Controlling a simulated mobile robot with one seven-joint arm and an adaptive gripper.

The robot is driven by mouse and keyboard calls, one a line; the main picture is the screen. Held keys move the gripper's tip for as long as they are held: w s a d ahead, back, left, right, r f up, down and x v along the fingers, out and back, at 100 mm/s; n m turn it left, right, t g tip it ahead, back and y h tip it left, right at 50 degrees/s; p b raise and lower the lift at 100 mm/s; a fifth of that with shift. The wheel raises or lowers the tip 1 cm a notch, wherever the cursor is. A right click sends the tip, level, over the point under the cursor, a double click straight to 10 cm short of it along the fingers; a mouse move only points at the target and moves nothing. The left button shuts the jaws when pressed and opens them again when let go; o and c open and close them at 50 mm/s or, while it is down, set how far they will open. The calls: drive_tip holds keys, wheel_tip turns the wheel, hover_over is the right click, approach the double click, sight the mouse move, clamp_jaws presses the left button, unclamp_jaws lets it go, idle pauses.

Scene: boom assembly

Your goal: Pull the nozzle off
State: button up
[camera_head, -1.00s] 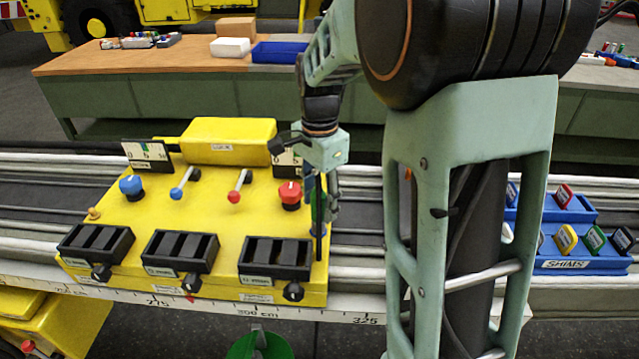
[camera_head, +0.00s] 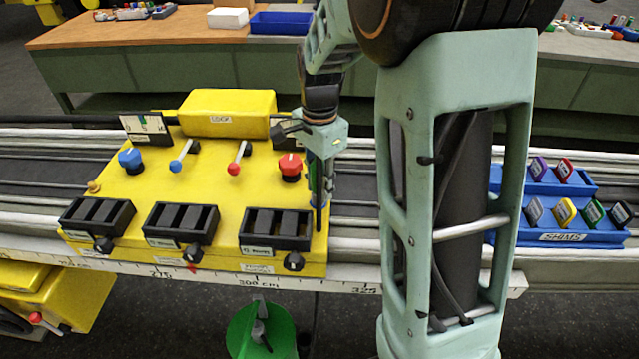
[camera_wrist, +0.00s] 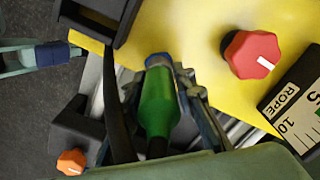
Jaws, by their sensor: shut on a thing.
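My gripper (camera_wrist: 160,100) reaches down at the right edge of the yellow console (camera_head: 215,215). In the head view my gripper (camera_head: 320,190) shows at the console's right side. In the wrist view its fingers close on both sides of a green bottle-shaped piece (camera_wrist: 157,105), which has a blue collar (camera_wrist: 159,61) at its far end and a dark narrow end toward my palm. The collar is close to the console's edge; I cannot tell whether they touch. No separate nozzle can be told apart from this piece. In the head view my fingers mostly hide it.
A red knob (camera_head: 290,167) stands close by on the console, with black trays (camera_head: 275,228) along its front. A blue shim rack (camera_head: 556,240) sits to the right on the rails. A green round thing (camera_head: 262,330) is below the front edge.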

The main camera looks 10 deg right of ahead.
sight(320, 163)
drive_tip(key=o, duration=0.5)
clamp_jaws()
drive_tip(key=shift+r, duration=0.35)
drive_tip(key=shift+r+p, duration=1.95)
drive_tip(key=shift+r, duration=0.2)
